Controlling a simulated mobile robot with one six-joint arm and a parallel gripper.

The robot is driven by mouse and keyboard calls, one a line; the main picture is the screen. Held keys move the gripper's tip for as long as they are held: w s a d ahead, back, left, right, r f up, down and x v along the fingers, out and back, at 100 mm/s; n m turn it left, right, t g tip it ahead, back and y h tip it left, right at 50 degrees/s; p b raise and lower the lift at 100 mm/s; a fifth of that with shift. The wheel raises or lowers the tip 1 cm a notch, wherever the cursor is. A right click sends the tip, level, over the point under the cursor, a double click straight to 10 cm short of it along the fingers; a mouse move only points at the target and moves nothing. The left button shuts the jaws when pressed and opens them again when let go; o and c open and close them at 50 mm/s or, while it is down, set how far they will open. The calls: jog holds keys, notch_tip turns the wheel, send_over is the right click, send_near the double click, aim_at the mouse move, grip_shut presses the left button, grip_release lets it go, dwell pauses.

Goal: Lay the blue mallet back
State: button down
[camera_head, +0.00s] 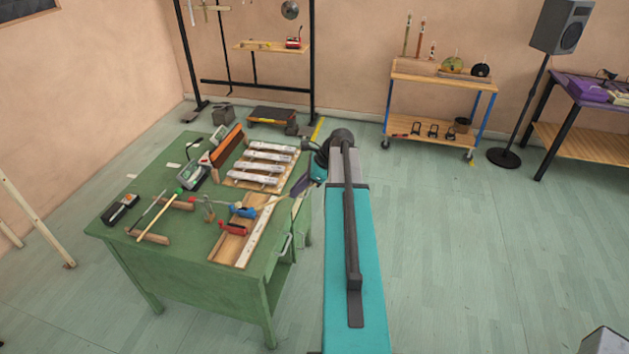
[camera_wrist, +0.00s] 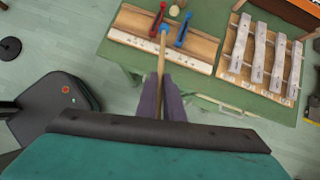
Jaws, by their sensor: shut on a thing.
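The blue mallet has a pale wooden shaft and a blue head (camera_wrist: 165,28). My gripper (camera_wrist: 163,98) is shut on its shaft, with purple fingers on both sides in the wrist view. The shaft points away from my gripper, and the head appears over the wooden tray (camera_wrist: 125,20); I cannot tell whether it touches. In the head view my gripper (camera_head: 299,187) is at the right edge of the green table (camera_head: 125,205). A green-headed mallet (camera_head: 160,210) lies across two wooden rests (camera_head: 148,237) on the table's left part, beside a thin dark rod.
A red clamp-like tool (camera_head: 232,228) and a blue one (camera_wrist: 183,30) are at the tray. A board of metal bars (camera_head: 262,167) lies behind it. A meter (camera_head: 192,177) and a black box (camera_head: 121,209) stand farther left.

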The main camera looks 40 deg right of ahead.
jog(key=w+a+f+n+g+y+b, duration=0.15)
jog(key=a+n+g, duration=0.4)
jog(key=a, duration=1.15)
jog(key=w+a+n+g+p, duration=0.1)
jog(key=w+a+n+g, duration=0.15)
jog(key=a+n, duration=1)
jog(key=a+f+m+g+b, duration=0.1)
jog(key=a+f+b, duration=0.8)
jog(key=f+b, duration=0.3)
jog(key=shift+s+a+f+b, duration=0.2)
jog(key=shift+s+b, duration=0.05)
jog(key=shift+b, duration=0.3)
jog(key=shift+a+g, duration=0.2)
jog(key=shift+g, duration=0.1)
